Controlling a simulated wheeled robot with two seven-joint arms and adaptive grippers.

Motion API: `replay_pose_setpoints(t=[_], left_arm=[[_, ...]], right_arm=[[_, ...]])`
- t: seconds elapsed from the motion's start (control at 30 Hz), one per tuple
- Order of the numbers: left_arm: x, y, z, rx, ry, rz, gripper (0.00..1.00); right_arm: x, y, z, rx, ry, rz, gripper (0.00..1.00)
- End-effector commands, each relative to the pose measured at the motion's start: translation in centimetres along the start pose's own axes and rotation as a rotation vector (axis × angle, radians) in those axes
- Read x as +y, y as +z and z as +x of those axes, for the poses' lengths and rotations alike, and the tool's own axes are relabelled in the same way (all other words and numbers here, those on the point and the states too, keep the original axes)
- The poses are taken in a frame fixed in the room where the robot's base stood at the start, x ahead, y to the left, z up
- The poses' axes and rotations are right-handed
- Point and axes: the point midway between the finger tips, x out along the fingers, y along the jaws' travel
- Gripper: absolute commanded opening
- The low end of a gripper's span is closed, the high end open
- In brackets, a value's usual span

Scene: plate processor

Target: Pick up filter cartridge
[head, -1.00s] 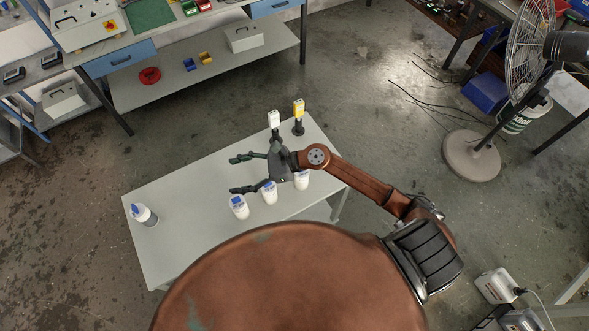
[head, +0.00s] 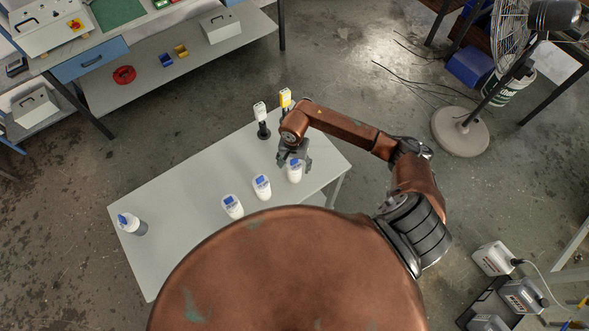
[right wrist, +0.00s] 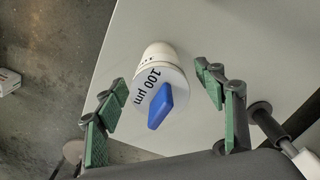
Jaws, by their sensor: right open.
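A white filter cartridge (head: 295,175) with a blue top stands on the grey table (head: 185,235), below my right gripper (head: 294,158). In the right wrist view, this cartridge (right wrist: 158,85) shows a "100 µm" label and a blue raised grip. The right gripper (right wrist: 157,84) is open, its green-padded fingers on either side of the cartridge in the picture, with gaps on both sides. Two similar white and blue cartridges stand to the left, one nearer (head: 262,187) and one farther (head: 232,206). My left gripper is not in view.
A blue-topped bottle (head: 132,224) stands at the table's left end. At the back are a dark stand with a white top (head: 261,118) and a yellow-topped item (head: 285,98). A fan (head: 461,130) stands on the floor at right. The table's left middle is clear.

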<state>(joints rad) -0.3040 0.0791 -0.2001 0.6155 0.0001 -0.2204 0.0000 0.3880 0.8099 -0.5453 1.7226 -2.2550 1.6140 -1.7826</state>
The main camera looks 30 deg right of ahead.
Motion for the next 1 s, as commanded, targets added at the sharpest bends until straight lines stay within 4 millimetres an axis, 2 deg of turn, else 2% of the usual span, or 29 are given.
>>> replay_pose_setpoints(t=[0.13,0.3,0.57,1.0], left_arm=[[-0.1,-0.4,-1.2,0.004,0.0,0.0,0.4],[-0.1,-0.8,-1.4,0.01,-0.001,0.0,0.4],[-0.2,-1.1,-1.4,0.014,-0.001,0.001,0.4],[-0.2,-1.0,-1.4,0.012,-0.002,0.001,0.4]], right_arm=[[0.1,-0.1,2.1,-0.006,0.0,0.005,0.64],[0.1,-0.3,4.0,-0.002,-0.002,0.004,0.64],[0.2,-0.3,4.3,-0.001,-0.001,0.004,0.64],[0.2,-0.3,4.3,-0.001,-0.001,0.004,0.33]])
